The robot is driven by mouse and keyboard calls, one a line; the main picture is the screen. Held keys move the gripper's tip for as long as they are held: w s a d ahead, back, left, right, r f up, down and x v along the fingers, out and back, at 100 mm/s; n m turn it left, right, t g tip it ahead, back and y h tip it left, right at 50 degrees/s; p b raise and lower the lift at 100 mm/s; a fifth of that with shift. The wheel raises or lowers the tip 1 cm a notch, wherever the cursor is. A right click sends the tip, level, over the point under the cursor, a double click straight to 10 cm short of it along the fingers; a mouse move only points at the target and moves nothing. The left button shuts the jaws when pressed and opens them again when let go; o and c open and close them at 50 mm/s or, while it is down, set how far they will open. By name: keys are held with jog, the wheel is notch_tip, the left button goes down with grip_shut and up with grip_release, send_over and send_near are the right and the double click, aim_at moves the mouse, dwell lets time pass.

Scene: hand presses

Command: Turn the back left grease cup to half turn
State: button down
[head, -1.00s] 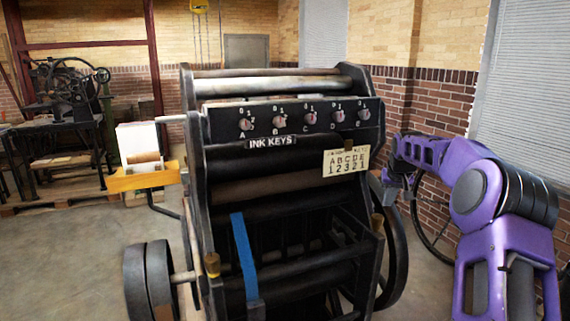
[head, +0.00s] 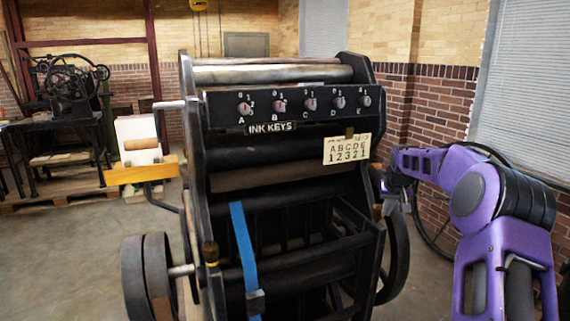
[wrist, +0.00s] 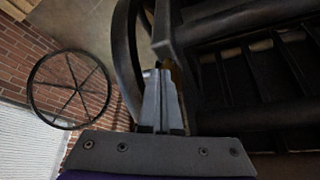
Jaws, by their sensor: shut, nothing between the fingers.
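The dark press (head: 285,180) fills the middle of the head view. A small brass grease cup (head: 210,252) stands on its left side, low. Another brass cup (head: 377,212) shows on its right side, close to my gripper (head: 386,190). I cannot tell from these views which is the back left one. My gripper is beside the press's right side. In the wrist view my gripper (wrist: 161,76) is shut and empty, with a brass cup (wrist: 173,70) just beyond the fingertips, partly hidden by them. I cannot tell whether they touch.
The press has ink keys (head: 310,104), a number card (head: 347,149), a blue strap (head: 243,250) and a wooden-handled crank (head: 140,144) on the left. A spoked wheel (wrist: 70,90) shows in the wrist view. A brick wall (head: 440,110) stands behind my arm. Floor is open at left.

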jog(key=shift+w+a+p, duration=0.1)
jog(key=shift+w+p, duration=0.15)
jog(key=shift+p, duration=0.15)
dwell(0.3)
jog(key=shift+a, duration=0.7)
jog(key=shift+a+p, duration=0.1)
jog(key=shift+p, duration=0.2)
jog(key=shift+w+a, duration=0.1)
jog(key=shift+a, duration=0.2)
jog(key=shift+w+a+r+p, duration=0.1)
jog(key=shift+a+p, duration=0.05)
jog(key=shift+p, duration=0.15)
